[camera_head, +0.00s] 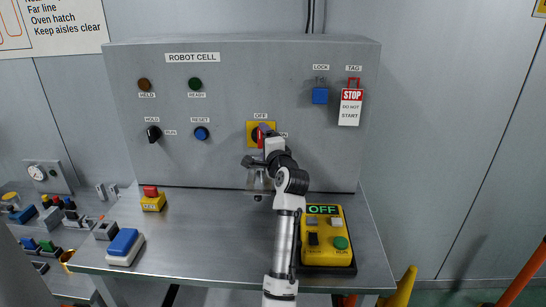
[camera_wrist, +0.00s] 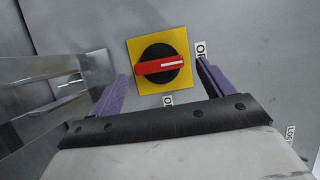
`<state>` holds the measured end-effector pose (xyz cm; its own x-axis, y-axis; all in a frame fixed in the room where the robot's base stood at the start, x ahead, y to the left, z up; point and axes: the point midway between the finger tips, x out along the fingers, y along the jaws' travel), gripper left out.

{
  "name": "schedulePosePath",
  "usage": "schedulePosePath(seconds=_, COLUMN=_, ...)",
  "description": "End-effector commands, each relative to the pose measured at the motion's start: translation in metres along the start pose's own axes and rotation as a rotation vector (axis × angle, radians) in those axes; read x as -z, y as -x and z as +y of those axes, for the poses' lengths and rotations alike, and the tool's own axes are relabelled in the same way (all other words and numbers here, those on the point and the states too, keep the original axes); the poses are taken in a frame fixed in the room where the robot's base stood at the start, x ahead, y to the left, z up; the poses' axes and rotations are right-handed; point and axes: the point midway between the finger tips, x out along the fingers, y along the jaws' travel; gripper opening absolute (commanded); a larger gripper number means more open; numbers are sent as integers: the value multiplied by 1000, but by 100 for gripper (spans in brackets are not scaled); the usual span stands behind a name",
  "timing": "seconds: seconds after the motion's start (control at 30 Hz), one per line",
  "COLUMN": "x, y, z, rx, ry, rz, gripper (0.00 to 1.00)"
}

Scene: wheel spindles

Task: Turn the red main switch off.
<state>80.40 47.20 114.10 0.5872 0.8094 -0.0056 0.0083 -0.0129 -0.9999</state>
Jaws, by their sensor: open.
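The red main switch handle (camera_wrist: 150,68) sits on a black disc on a square yellow plate (camera_wrist: 140,48) on the panel. In the wrist view the handle lies nearly level, and its white mark points right, toward the partly hidden label that reads OFF in the head view. In the head view the red handle (camera_head: 259,138) looks roughly upright below OFF, partly hidden by my gripper (camera_head: 266,133). My gripper (camera_wrist: 162,72) is open, with its purple fingers on either side of the handle and apart from it.
The grey panel (camera_head: 220,120) also bears a black selector (camera_head: 153,133), a blue reset button (camera_head: 201,133), a blue lock (camera_head: 320,95) and a STOP tag (camera_head: 350,107). A yellow control box (camera_head: 328,258) stands right of my arm.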

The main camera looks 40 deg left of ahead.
Motion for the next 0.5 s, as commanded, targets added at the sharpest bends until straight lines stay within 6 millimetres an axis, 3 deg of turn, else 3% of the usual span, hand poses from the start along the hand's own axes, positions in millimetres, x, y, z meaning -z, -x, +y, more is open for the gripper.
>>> schedulePosePath(seconds=0.5, x=0, y=102, z=4, rx=0, ry=2, rz=2, gripper=80)
